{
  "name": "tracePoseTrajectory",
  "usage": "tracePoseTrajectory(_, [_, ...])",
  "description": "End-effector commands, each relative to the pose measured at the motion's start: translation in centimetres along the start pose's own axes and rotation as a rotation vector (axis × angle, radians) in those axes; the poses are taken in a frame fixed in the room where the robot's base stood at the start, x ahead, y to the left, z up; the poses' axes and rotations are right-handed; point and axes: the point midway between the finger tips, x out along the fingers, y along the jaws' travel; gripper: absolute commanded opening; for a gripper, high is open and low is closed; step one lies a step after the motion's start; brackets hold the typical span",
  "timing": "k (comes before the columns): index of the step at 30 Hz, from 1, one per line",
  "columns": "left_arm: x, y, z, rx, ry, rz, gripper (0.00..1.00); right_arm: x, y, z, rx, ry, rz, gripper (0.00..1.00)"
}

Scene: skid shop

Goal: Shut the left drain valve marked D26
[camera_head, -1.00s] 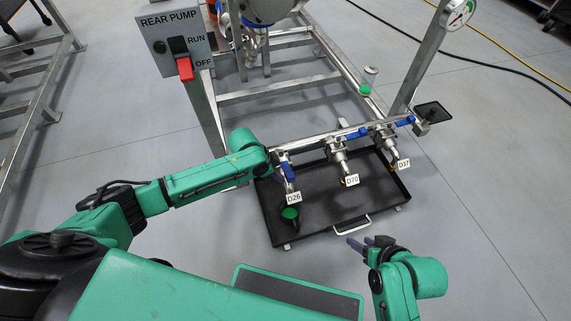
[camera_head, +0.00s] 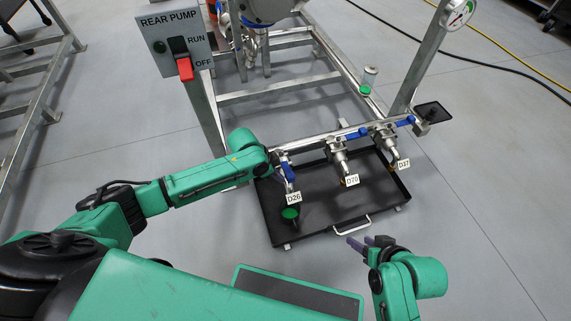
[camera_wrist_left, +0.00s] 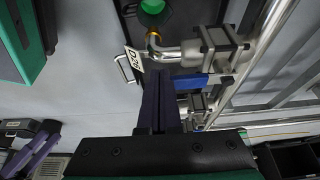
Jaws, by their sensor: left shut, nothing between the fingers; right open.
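The valve tagged D26 (camera_head: 293,198) is the leftmost of three on the pipe rail. My right gripper (camera_head: 368,243) is open and empty, in front of the tray.
Valves D70 (camera_head: 352,180) and D37 (camera_head: 403,163) are to the right, with blue levers lying along the rail (camera_head: 318,140). A black tray (camera_head: 330,238) lies below. The rear pump switch box (camera_head: 170,40) stands at upper left.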

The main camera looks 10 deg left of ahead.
Motion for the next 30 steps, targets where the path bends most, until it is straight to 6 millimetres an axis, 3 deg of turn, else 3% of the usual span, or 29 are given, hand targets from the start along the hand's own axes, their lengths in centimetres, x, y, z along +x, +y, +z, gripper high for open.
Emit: tracePoseTrajectory(30, [1.0,0.4,-2.3,0.000,0.002,0.001,0.00,0.3,0.1,0.4,0.001,-0.005,0.001,0.50])
